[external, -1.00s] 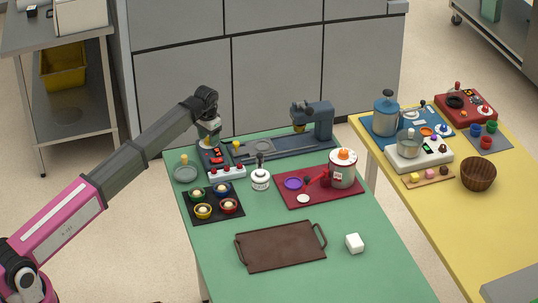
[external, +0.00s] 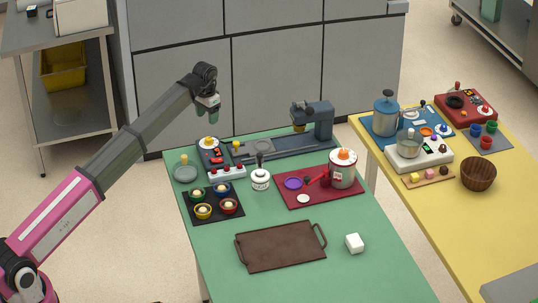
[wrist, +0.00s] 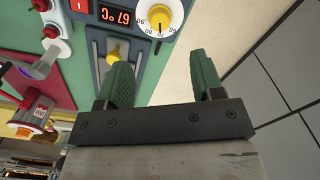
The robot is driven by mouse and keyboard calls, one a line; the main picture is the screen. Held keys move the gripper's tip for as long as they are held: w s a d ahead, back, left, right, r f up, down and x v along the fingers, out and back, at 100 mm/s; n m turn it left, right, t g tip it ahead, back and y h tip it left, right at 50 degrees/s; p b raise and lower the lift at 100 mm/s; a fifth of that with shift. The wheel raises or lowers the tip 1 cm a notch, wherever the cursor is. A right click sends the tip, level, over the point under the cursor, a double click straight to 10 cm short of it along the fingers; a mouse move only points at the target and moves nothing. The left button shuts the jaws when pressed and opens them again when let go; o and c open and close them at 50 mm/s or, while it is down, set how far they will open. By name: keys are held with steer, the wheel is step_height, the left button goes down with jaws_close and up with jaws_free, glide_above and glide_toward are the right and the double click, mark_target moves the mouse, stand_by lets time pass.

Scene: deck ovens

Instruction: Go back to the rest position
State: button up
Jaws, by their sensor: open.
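My gripper (external: 209,107) hangs above the far left corner of the green table (external: 300,212), apart from everything on it. In the wrist view my gripper (wrist: 160,82) shows two green fingers spread apart with nothing between them. Below it is a dark control panel (external: 211,154) with a white dial and yellow knob (external: 208,143). The wrist view shows the dial (wrist: 160,16) close by, next to a display (wrist: 115,14) reading 67 °C.
A dark blue machine (external: 318,122) stands at the table's back. Several small bowls sit on a black mat (external: 190,212). A red mat (external: 328,198) bears a pot (external: 343,170). A brown tray (external: 280,250) lies in front. Grey cabinets (external: 275,80) stand behind.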

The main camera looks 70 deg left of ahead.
steer(key=shift+r, duration=0.45)
steer(key=s+d+f+m, duration=0.1)
steer(key=s+d+f, duration=0.35)
steer(key=s, duration=0.35)
steer(key=s+d+f+m+g, duration=0.1)
steer(key=s+d+f+m, duration=0.15)
steer(key=s+d, duration=0.4)
steer(key=s+d+f, duration=0.5)
steer(key=s, duration=0.4)
steer(key=s+d+f, duration=0.2)
steer(key=d+f, duration=1.4)
steer(key=f, duration=0.3)
steer(key=d+f+m, duration=0.1)
steer(key=d+f, duration=0.4)
steer(key=d, duration=0.4)
steer(key=d+f+m+t, duration=0.1)
steer(key=d+f, duration=0.5)
steer(key=d, duration=0.2)
steer(key=shift+w+d, duration=0.35)
steer(key=shift+w, duration=0.1)
